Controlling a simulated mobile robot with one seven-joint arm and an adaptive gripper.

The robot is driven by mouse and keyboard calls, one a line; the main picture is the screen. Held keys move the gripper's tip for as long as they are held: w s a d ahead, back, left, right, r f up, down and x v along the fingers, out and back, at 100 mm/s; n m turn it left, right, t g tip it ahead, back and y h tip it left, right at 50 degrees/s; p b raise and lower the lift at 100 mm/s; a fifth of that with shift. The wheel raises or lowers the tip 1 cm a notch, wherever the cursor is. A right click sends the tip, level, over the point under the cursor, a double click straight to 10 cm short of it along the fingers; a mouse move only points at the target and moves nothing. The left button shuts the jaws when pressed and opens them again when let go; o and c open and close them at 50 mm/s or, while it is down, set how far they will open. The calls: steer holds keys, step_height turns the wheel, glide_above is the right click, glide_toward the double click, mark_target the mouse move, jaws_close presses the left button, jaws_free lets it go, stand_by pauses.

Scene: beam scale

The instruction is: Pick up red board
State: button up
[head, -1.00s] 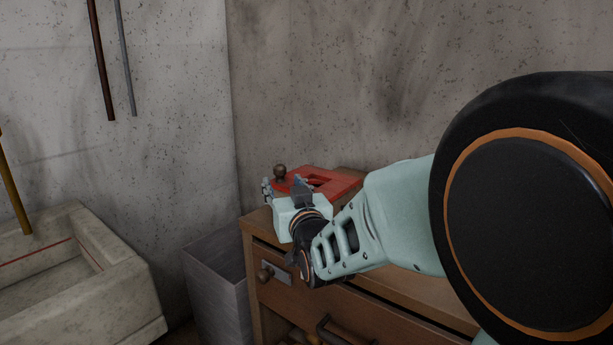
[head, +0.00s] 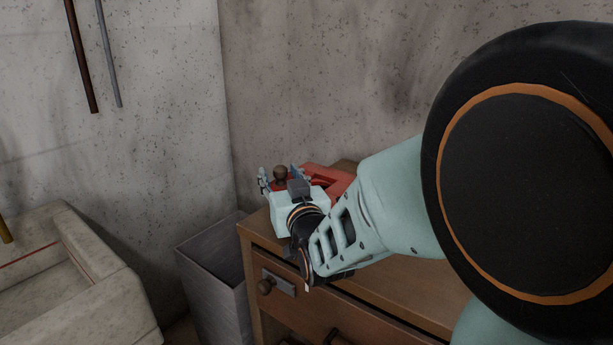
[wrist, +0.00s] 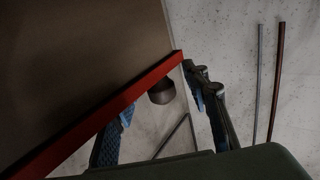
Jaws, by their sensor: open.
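The red board (head: 340,183) lies at the back of the wooden cabinet's top, partly hidden behind my gripper. Its dark round knob (head: 281,174) shows between my fingers in the head view. My gripper (head: 280,180) is open at the board's left end. In the wrist view the board (wrist: 92,124) shows as a thin red strip running diagonally. The knob (wrist: 162,93) sticks out from its edge, between the two fingers of my gripper (wrist: 160,98). The left finger's tip is partly hidden by the red strip. I cannot tell whether either finger touches the board or knob.
The wooden cabinet (head: 395,300) has a drawer with a round knob. A grey bin (head: 215,275) stands left of it, and a stone basin (head: 95,265) is at the far left. Concrete walls (head: 300,70) close in behind the cabinet.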

steer(key=shift+s, duration=0.1)
jaws_close()
steer(key=shift+r, duration=0.2)
stand_by(0.3)
